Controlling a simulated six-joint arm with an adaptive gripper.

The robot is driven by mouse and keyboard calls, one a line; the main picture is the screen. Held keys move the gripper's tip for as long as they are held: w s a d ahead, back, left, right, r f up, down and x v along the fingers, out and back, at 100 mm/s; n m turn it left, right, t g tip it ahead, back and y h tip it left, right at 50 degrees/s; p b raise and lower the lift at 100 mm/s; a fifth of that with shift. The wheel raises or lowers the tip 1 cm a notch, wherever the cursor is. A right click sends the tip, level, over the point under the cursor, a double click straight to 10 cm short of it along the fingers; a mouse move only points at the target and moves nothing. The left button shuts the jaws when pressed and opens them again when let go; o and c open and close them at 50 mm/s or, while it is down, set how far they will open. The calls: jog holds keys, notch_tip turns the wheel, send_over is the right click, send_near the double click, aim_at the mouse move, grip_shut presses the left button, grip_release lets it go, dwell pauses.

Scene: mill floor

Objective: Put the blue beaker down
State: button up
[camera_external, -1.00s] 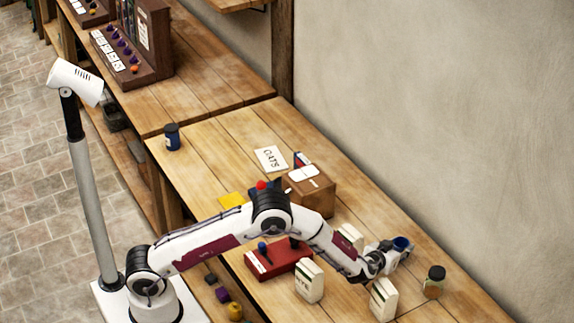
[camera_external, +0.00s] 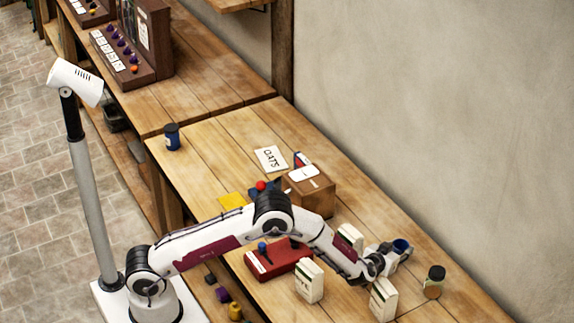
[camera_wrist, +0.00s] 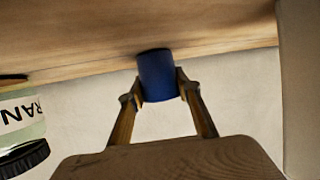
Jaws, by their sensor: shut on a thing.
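The blue beaker (camera_external: 402,246) is between the fingers of my gripper (camera_external: 396,253), over the right part of the wooden bench. In the wrist view the blue beaker (camera_wrist: 157,75) is gripped from both sides by the fingertips of my gripper (camera_wrist: 159,88). Its far end looks close to the bench top (camera_wrist: 80,45), but I cannot tell whether it touches. In the external view its base is hidden by the gripper.
A jar with a dark lid (camera_external: 434,282) stands right of my gripper; it also shows in the wrist view (camera_wrist: 22,135). White cartons (camera_external: 309,281) (camera_external: 383,299) stand in front, another (camera_external: 349,239) behind the arm. A red box (camera_external: 278,259) and a brown box (camera_external: 309,192) lie left.

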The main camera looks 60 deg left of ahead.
jog(key=shift+f, duration=0.15)
jog(key=o, duration=1.2)
jog(key=shift+f, duration=0.1)
jog(key=shift+o, duration=0.2)
jog(key=shift+s+d, duration=0.1)
jog(key=shift+s, duration=0.05)
jog(key=shift+v, duration=5.85)
